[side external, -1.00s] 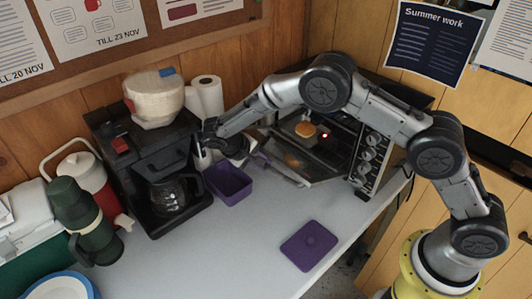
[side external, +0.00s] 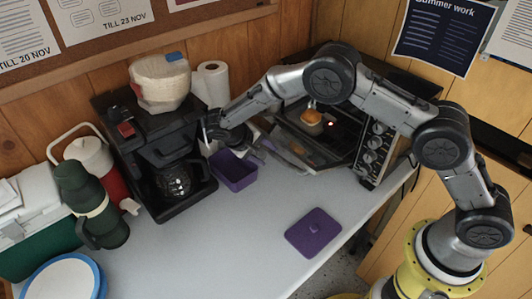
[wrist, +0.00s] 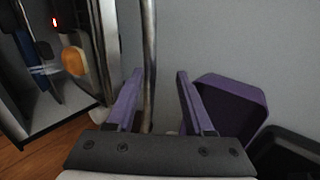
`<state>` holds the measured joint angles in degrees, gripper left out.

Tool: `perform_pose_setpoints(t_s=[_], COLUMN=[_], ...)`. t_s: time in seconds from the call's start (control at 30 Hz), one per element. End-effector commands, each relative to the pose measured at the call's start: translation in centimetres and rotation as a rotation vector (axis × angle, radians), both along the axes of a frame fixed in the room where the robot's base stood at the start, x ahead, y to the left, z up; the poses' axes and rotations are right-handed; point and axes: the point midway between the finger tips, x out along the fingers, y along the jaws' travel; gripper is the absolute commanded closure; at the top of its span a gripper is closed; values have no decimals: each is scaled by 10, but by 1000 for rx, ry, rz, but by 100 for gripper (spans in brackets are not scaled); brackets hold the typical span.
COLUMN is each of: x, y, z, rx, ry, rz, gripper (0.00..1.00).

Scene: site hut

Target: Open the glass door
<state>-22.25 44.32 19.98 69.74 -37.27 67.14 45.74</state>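The oven's glass door (side external: 287,152) is partly open, tilted down and out from the oven front in the side view. A slim metal handle bar (wrist: 148,60) runs up between my fingers in the wrist view, nearer the left finger. My gripper (side external: 208,137) is at the outer end of the door, beside the coffee machine. It also shows in the wrist view (wrist: 160,103), with its two fingers apart on either side of the bar. Contact with the bar cannot be told.
A bun (side external: 311,116) sits inside the oven (side external: 375,150). A purple open box (side external: 236,172) lies just below my gripper, and the coffee machine (side external: 135,150) stands close at its left. A purple lid (side external: 313,233) lies on the table; the table's front middle is clear.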

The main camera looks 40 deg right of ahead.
Motion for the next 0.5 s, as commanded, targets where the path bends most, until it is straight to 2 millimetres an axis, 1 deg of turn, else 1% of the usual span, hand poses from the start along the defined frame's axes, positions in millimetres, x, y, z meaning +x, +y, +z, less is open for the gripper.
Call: perform_pose_setpoints(t_s=[0.03,0.5], x=[-4,-5], y=[-5,-7], z=[-11,-10], rx=[8,8], ry=[12,13], rz=[-18,-20], gripper=[50,50])
